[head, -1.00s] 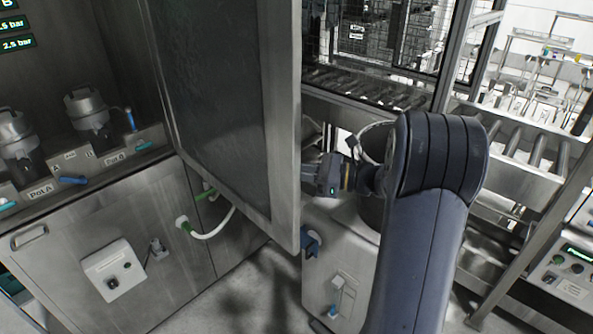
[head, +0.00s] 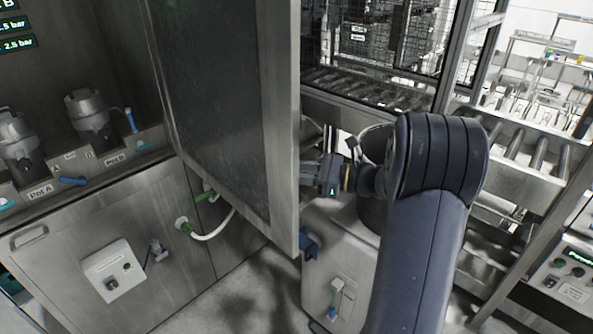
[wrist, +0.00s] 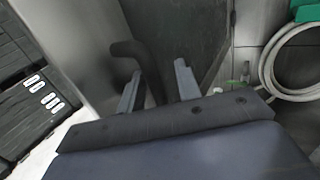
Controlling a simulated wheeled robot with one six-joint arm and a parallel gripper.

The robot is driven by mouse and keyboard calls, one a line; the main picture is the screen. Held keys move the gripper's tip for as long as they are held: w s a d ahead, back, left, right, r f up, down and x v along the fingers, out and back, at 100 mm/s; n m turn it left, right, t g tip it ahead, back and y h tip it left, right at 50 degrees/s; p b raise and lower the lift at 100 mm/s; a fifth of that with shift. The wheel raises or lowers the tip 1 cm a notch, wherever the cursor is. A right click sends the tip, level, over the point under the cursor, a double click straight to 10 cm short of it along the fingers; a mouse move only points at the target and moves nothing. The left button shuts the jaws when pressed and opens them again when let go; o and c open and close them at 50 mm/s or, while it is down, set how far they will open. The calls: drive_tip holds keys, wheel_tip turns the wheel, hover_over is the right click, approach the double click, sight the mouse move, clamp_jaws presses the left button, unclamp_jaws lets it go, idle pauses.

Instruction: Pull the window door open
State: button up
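The window door (head: 283,130), a dark pane in a steel frame, stands swung out from the cabinet in the head view. My gripper (head: 308,178) is at its right edge, on the far side, with the fingertips mostly hidden by the door. In the wrist view, a dark bent handle (wrist: 137,58) rises on the door's grey surface. My gripper (wrist: 158,90) has its two fingers apart there, with the handle's stem between them. A gap shows between the stem and the right finger. Contact with the left finger cannot be told.
A steel cabinet (head: 95,235) with pots (head: 92,118) stands at the left. A hose (head: 210,233) curves below the door. A steel box (head: 330,270) with a blue fitting is close to the door's lower corner. Roller conveyors (head: 520,150) are at the right. Some floor shows below the door.

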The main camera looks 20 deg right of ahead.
drive_tip(key=b+v, duration=0.2)
drive_tip(key=v, duration=0.8)
drive_tip(key=shift+s+d+b, duration=0.2)
drive_tip(key=shift+d+b, duration=0.1)
drive_tip(key=shift+d, duration=0.05)
drive_tip(key=shift+r, duration=0.1)
drive_tip(key=p+x, duration=0.2)
drive_tip(key=x, duration=0.9)
drive_tip(key=shift+p, duration=0.3)
drive_tip(key=shift+s+a, duration=0.1)
drive_tip(key=shift+s, duration=0.1)
drive_tip(key=shift+f, duration=0.2)
